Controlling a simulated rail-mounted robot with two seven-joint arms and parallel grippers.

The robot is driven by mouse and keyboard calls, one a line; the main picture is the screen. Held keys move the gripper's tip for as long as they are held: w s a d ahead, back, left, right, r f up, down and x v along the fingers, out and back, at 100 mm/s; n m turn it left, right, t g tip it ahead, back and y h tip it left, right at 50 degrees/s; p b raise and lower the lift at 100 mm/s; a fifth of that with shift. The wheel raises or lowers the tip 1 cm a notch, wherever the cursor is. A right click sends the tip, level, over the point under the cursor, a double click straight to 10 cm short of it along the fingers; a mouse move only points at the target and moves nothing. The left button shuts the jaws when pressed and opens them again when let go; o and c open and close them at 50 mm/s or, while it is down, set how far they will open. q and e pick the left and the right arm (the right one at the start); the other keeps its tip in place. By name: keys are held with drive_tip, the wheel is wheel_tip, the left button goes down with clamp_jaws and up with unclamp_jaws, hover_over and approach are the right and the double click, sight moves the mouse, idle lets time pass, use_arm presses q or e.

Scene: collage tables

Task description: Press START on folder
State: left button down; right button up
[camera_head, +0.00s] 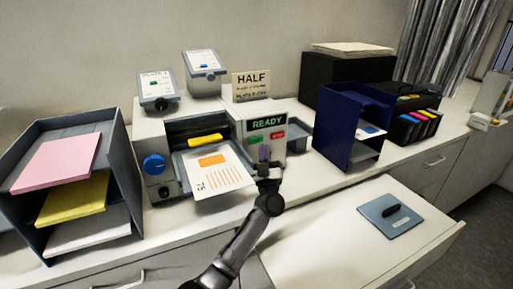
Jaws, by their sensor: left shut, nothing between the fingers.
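The folder (148,128) is a white machine on the counter with a blue knob (154,164) at its left side. Its right part carries a lit READY display (267,123). Below the display are a green button (255,141) and a red button (278,135); their lettering is too small to read. A printed sheet (215,180) with an orange block lies on the tray at its front. My left gripper (264,153) is shut and empty, in front of the panel just below the green button. I cannot tell whether it touches the panel. My right gripper is not in view.
A tray rack with pink (58,162) and yellow paper stands at the left. A sign reading HALF (251,85) stands behind the machine. A blue rack (334,130) stands to the right. An open drawer top (330,225) at the front holds a blue-grey plate (388,214).

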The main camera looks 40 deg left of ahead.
sight(256, 140)
use_arm(q)
drive_tip(key=a, duration=0.1)
drive_tip(key=w+a, duration=0.1)
drive_tip(key=shift+w+a+b, duration=0.1)
drive_tip(key=shift+a+b, duration=0.2)
drive_tip(key=shift+b, duration=0.1)
idle(0.9)
idle(0.8)
drive_tip(key=shift+a, duration=0.15)
drive_tip(key=shift+w+a, duration=0.15)
drive_tip(key=shift+a, duration=0.1)
idle(0.4)
